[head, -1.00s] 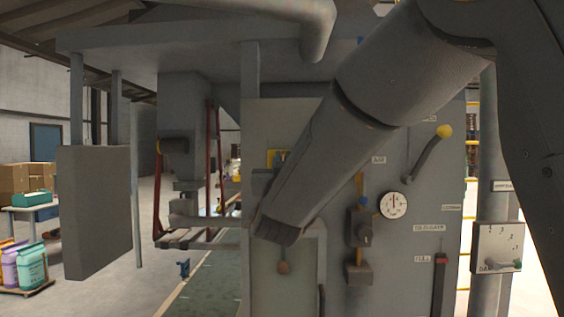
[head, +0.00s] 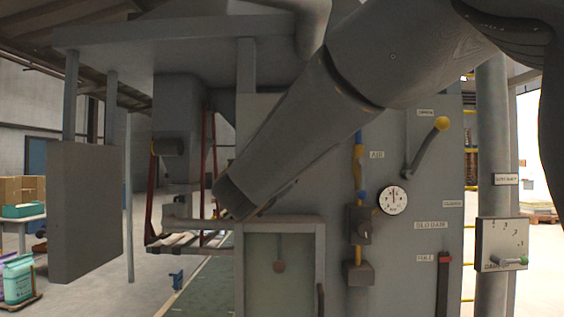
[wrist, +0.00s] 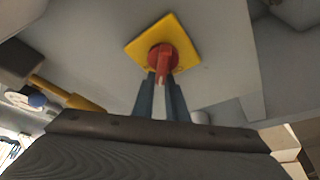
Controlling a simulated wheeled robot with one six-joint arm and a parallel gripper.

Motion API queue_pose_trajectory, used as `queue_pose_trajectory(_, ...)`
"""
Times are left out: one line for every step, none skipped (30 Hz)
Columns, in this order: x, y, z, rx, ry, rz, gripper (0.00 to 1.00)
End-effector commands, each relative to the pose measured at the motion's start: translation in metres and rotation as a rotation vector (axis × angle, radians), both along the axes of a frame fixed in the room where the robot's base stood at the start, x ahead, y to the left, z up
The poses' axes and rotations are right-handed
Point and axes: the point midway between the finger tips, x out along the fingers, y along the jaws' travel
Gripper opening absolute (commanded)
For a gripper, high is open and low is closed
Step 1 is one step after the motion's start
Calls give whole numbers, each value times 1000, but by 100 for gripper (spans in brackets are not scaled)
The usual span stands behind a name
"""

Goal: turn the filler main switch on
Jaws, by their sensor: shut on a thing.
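The main switch is a red rotary knob (wrist: 162,62) on a yellow square plate (wrist: 183,42), fixed to a grey panel in the wrist view. My gripper (wrist: 160,82) reaches up to the knob, and its two fingers are shut on the knob's handle. In the head view my arm covers the switch, and the fingertips are hidden there.
A flat grey panel (head: 85,210) hangs at left. A damper plate (head: 501,243) is at right.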

Motion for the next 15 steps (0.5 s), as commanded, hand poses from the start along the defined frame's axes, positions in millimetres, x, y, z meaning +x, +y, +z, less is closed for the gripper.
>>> queue_pose_trajectory(2, 4, -13, 40, 18, 9, 0)
queue_pose_trajectory(2, 4, -13, 69, 17, 9, 0)
queue_pose_trajectory(2, 4, -13, 108, 16, 9, 0)
queue_pose_trajectory(2, 4, -13, 135, 14, 10, 0)
queue_pose_trajectory(2, 4, -13, 164, 14, 9, 0)
queue_pose_trajectory(2, 3, -14, 202, 12, 10, 0)
queue_pose_trajectory(1, 3, -14, 230, 13, 10, 0)
queue_pose_trajectory(1, 3, -14, 259, 10, 10, 0)
queue_pose_trajectory(1, 3, -15, 296, 9, 10, 0)
queue_pose_trajectory(1, 3, -15, 325, 8, 10, 0)
queue_pose_trajectory(1, 3, -15, 352, 8, 11, 0)
queue_pose_trajectory(1, 3, -16, 389, 6, 10, 0)
queue_pose_trajectory(1, 3, -16, 416, 5, 11, 0)
queue_pose_trajectory(1, 3, -16, 444, 4, 10, 0)
queue_pose_trajectory(1, 3, -16, 477, 3, 11, 0)
